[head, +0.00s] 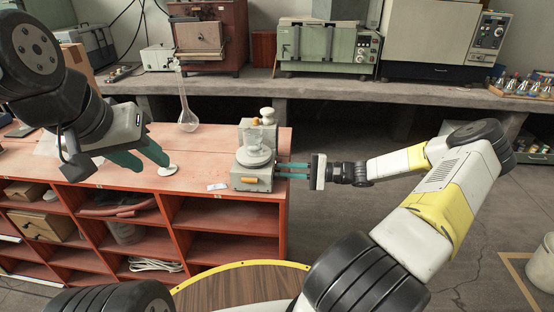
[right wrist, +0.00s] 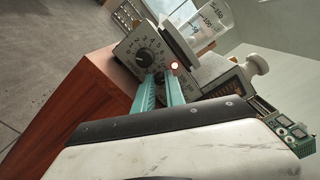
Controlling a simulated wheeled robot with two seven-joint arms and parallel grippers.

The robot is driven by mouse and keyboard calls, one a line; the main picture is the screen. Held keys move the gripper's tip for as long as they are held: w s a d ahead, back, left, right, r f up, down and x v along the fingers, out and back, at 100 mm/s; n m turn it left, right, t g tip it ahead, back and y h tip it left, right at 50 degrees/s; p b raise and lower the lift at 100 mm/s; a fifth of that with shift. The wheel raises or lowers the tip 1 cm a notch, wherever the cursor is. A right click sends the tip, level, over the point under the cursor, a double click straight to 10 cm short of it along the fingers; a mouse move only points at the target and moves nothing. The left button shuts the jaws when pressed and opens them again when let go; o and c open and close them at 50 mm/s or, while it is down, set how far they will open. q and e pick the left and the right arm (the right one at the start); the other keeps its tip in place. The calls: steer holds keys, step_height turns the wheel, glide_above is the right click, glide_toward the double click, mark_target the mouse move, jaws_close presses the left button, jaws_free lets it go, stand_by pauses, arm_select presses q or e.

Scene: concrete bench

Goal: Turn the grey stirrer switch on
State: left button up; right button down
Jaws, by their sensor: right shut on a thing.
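The grey stirrer (head: 243,172) stands near the right end of the red bench, with a glass beaker (head: 254,138) on its round plate. The right wrist view shows the stirrer's panel (right wrist: 128,48) with a black numbered dial (right wrist: 144,58) and a glowing red lamp (right wrist: 174,65). My right gripper (head: 281,171) reaches in from the right. Its teal fingertips (right wrist: 160,76) are at the panel just below the dial, shut on the switch, which they mostly hide. My left gripper (head: 147,160) is open and empty above the left part of the bench.
A long-necked glass flask (head: 187,121) stands behind, left of the stirrer. A small white round piece (head: 168,170) is near my left fingertips, and a small white item (head: 217,187) lies at the front edge. A grey unit with a white knob (head: 267,114) stands behind the stirrer.

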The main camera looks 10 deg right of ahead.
steer(key=shift+m, duration=0.4)
steer(key=c, duration=1.4)
jaws_free()
steer(key=v, duration=0.7)
steer(key=shift+s+d, duration=0.15)
steer(key=shift+d, duration=0.25)
